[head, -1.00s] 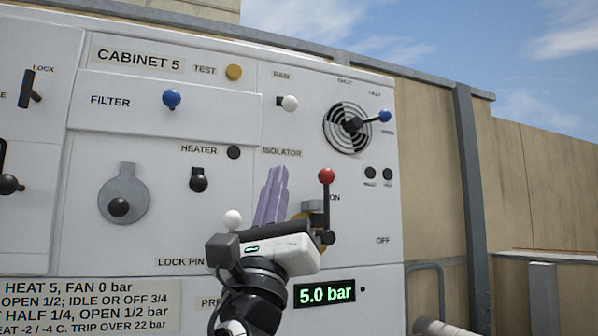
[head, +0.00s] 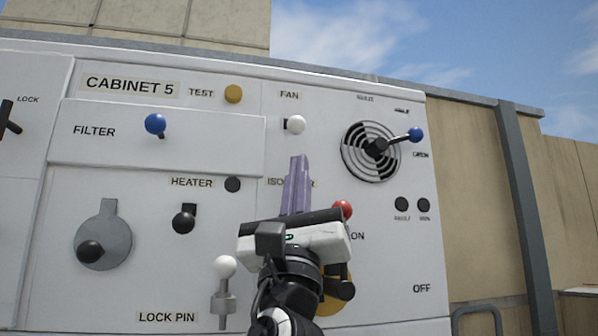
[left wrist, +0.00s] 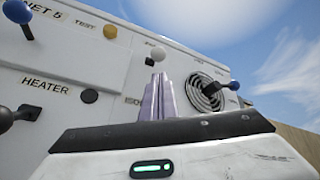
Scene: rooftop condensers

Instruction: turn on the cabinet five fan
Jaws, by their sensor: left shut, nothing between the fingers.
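The fan switch is a white-knobbed toggle (head: 295,124) in a short slot under the FAN label, on the white panel of cabinet 5 (head: 350,270). It also shows in the left wrist view (left wrist: 156,55), just above my fingertips. My left gripper (head: 299,160) is shut and empty, its purple fingers pointing up, below the fan switch in the head view and partly over the ISOLATOR label. The fingertips look apart from the knob; the depth gap is hard to judge. My right gripper is not in view.
A round louvre with a blue-knobbed lever (head: 414,135) is right of the fan switch. The red isolator knob (head: 342,210) is close beside my left gripper, its lever mostly hidden. A yellow test knob (head: 234,94), heater lever (head: 184,222) and white lock pin knob (head: 224,267) are to the left.

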